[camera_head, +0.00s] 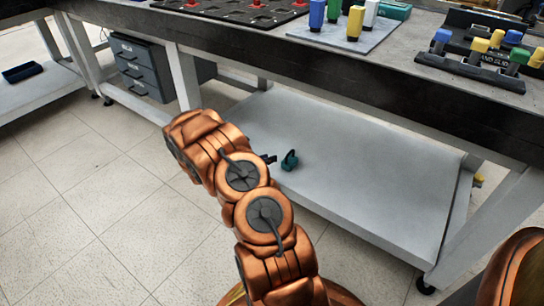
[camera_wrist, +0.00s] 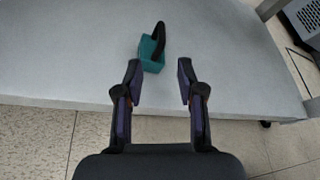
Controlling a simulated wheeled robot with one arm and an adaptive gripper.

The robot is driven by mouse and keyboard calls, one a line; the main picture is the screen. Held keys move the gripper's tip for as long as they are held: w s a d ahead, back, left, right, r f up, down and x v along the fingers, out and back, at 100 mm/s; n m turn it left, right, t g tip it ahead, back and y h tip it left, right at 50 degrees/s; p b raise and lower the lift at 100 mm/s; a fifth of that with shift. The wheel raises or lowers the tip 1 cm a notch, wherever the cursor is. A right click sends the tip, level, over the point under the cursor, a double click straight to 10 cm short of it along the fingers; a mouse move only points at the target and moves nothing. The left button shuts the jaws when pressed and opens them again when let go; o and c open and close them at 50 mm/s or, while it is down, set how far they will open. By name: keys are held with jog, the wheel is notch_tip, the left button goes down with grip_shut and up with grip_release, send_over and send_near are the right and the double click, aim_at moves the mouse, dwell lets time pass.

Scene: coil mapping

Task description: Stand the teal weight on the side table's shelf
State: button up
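The teal weight (camera_head: 290,161), a small block with a dark loop handle, is on the grey lower shelf (camera_head: 350,190) of the large workbench. It also shows in the wrist view (camera_wrist: 151,55), with its handle rising toward the top of the picture. My gripper (camera_wrist: 158,80) is open and empty, its two dark fingers apart. The weight lies just beyond the fingertips, slightly left of the middle between them, and does not look touched. In the head view my gripper (camera_head: 268,158) is mostly hidden behind my copper-coloured arm. Which table is the side table is not clear.
The workbench top (camera_head: 400,70) overhangs the shelf, with bench legs at both ends. Coloured blocks (camera_head: 355,22) and a dark sorting rack (camera_head: 470,68) stand on top. At left, another low shelf (camera_head: 50,88) holds a dark blue tray (camera_head: 22,72). The rest of the workbench shelf is clear.

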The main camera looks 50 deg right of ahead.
jog(key=shift+a, duration=0.2)
jog(key=w+a+r+n+t+y, duration=0.2)
jog(key=w+a+r+n+t, duration=0.15)
jog(key=w+a+n, duration=0.3)
jog(key=w+a+r+n+t+y, duration=0.3)
jog(key=w+a+r+n, duration=0.15)
jog(key=w, duration=0.35)
jog(key=s+a+r+n+t+y, duration=0.1)
jog(key=a+r+n+y, duration=0.3)
jog(key=a+n, duration=0.55)
jog(key=s+a+r+n+t+y, duration=0.1)
jog(key=a+r+n+y, duration=0.35)
jog(key=a, duration=0.75)
jog(key=s+a+r+n+g+y, duration=0.1)
jog(key=s+a+r+n+g, duration=0.1)
jog(key=s+a+n, duration=0.6)
jog(key=s+a+r+n+g+y, duration=0.1)
jog(key=s+a+r+n+g, duration=0.15)
jog(key=s+a+n, duration=0.65)
jog(key=s+d+r+n+g+h, duration=0.1)
jog(key=s+n, duration=0.3)
jog(key=s, duration=0.7)
jog(key=s+d+r+n+g, duration=0.2)
jog(key=s+d+n+g, duration=0.1)
jog(key=s, duration=0.9)
jog(key=shift+s+n+g+h, duration=0.3)
jog(key=shift+n+g, duration=0.3)
jog(key=shift+n, duration=0.3)
